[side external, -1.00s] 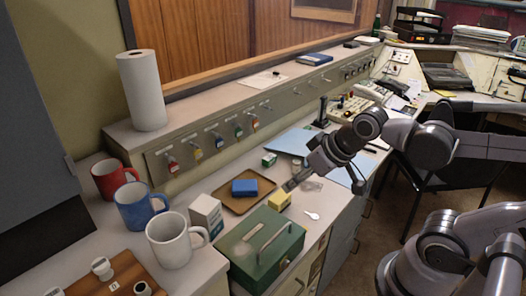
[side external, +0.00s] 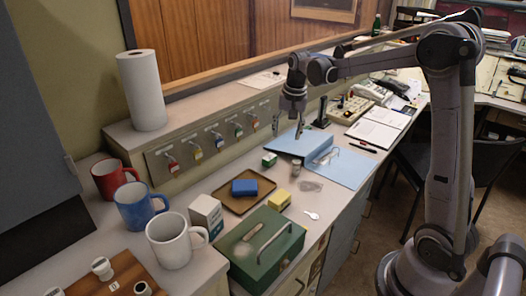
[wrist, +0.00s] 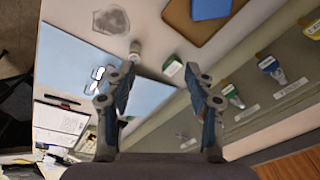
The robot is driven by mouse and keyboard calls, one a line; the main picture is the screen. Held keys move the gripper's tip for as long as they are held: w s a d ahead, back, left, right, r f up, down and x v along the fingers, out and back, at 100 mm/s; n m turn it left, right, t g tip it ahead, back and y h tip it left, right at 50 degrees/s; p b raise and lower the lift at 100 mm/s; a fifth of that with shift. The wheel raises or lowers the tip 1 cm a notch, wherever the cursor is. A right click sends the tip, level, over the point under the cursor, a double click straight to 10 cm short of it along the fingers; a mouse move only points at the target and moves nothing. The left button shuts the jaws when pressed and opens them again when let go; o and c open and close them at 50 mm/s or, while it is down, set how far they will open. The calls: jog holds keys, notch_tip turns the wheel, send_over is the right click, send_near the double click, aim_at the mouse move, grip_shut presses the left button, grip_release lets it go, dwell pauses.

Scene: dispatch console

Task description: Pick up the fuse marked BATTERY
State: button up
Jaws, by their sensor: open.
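No fuse lettering reading BATTERY can be made out in either view. White fuse-like caps (side external: 103,268) stand on a wooden board (side external: 88,287) at the bottom left of the side view, far from my gripper; one more (side external: 143,288) is cut by the frame edge. My gripper (side external: 288,130) points down, open and empty, above the back of the counter near the key panel. In the wrist view my gripper's fingers (wrist: 158,75) are spread apart, with a small green-and-white box (wrist: 172,67) and a small jar (wrist: 135,50) beyond them.
A brown tray (side external: 228,204) holds a blue sponge (side external: 244,187). Nearby are a green metal box (side external: 240,248), a yellow block (side external: 279,200), several mugs (side external: 170,240) and a white carton (side external: 206,214). Keys (side external: 197,152) hang along the panel; a blue folder (side external: 350,170) lies right.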

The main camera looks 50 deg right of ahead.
aim_at(297, 161)
jog(key=w+d+f+m, duration=0.1)
jog(key=d+f, duration=0.2)
jog(key=d+f+m+g, duration=0.1)
jog(key=d+f, duration=0.2)
jog(key=d, duration=0.1)
jog(key=w+d+f+m+g, duration=0.1)
jog(key=d+f+m, duration=0.1)
jog(key=d+f, duration=0.1)
jog(key=shift+w+d+y, duration=0.2)
jog(key=shift+w+y, duration=0.1)
jog(key=shift+y, duration=0.1)
jog(key=shift+d+f, duration=0.2)
jog(key=shift+f, duration=0.05)
notch_tip(297, 161, down, 5)
jog(key=shift+f, duration=0.1)
jog(key=shift+s+a+f, duration=0.15)
jog(key=shift+f, duration=1.25)
jog(key=shift+s+a+f, duration=0.1)
jog(key=shift+s+f, duration=0.05)
jog(key=shift+f, duration=1.2)
jog(key=shift+c, duration=0.3)
grip_shut()
